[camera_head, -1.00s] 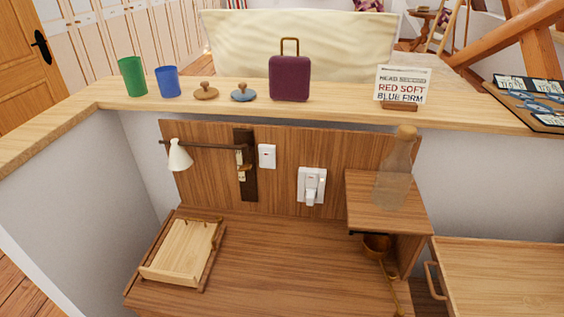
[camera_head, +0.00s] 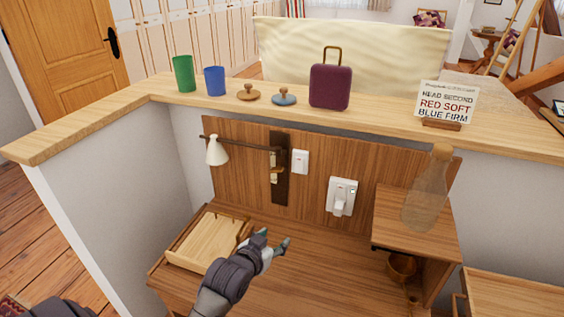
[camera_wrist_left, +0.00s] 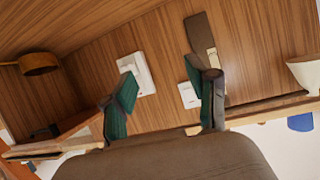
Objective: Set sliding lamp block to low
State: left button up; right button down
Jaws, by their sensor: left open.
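The wall lamp has a white shade (camera_head: 217,151) on a thin dark arm (camera_head: 246,145). The arm runs to a dark upright track (camera_head: 280,168) on the wood back panel, with a paler strip along it. The sliding block is small and hard to make out; the arm meets the track in its upper part. In the left wrist view the track (camera_wrist_left: 197,30) is partly behind a finger, and the shade (camera_wrist_left: 305,76) is at the right edge. My left gripper (camera_head: 276,240) is open and empty, below and in front of the track. My right gripper is out of view.
A white switch (camera_head: 300,162) and a white socket plate with plug (camera_head: 341,197) are right of the track. A wooden tray (camera_head: 208,241) lies at left. A clear bottle (camera_head: 427,190) stands on the raised shelf (camera_head: 391,230) at right. Several objects line the ledge above.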

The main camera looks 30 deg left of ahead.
aim_at(280, 159)
pick_arm(q)
jog(key=w+a+r+n+t+y, duration=0.2)
jog(key=w+a+r+t+y, duration=0.15)
jog(key=w+a+r, duration=0.5)
jog(key=shift+t+h, duration=0.45)
jog(key=shift+h, duration=0.1)
jog(key=x, duration=0.3)
jog(key=r+x, duration=0.1)
jog(key=x, duration=0.6)
jog(key=shift+w+d+r, duration=0.2)
jog(key=shift+w, duration=0.25)
